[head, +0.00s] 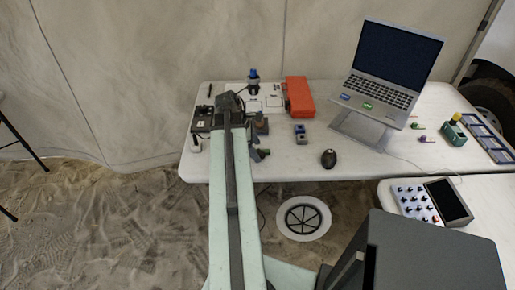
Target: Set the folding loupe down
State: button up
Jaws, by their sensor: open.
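My arm reaches forward from the bottom of the head view, over the front edge of the white table (290,166). Its dark end, with my gripper (232,104), is above the table's left part. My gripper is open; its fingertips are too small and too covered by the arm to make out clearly. I cannot pick out the folding loupe for sure. Small dark items lie close around the arm's end, among them a black box (203,122) on the left. Whether any of them touches my gripper cannot be told.
An orange case (298,96) and a blue-topped dark item (253,80) stand behind. A small blue-grey item (300,134) and a black mouse (328,158) lie right of the arm. A laptop (393,62) stands further right. A button panel (415,203) is on the nearer table.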

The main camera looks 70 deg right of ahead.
jog(key=p+v, duration=0.8)
jog(key=v, duration=0.2)
jog(key=shift+r, duration=0.1)
jog(key=w+a+f+m+t, duration=0.1)
jog(key=w+a+t, duration=0.1)
jog(key=w+a, duration=1.8)
jog(key=w+a+m, duration=0.1)
jog(key=w+a, duration=0.3)
jog(key=a, duration=0.7)
jog(key=w+a+m+t+y, duration=0.1)
jog(key=w+a, duration=0.2)
jog(key=a, duration=0.8)
jog(key=w+a+m+t+y, duration=0.1)
jog(key=w+a, duration=0.3)
jog(key=a, duration=0.7)
jog(key=shift+w+a+f, duration=0.2)
jog(key=shift+w+f, duration=0.1)
jog(key=shift+f, duration=0.1)
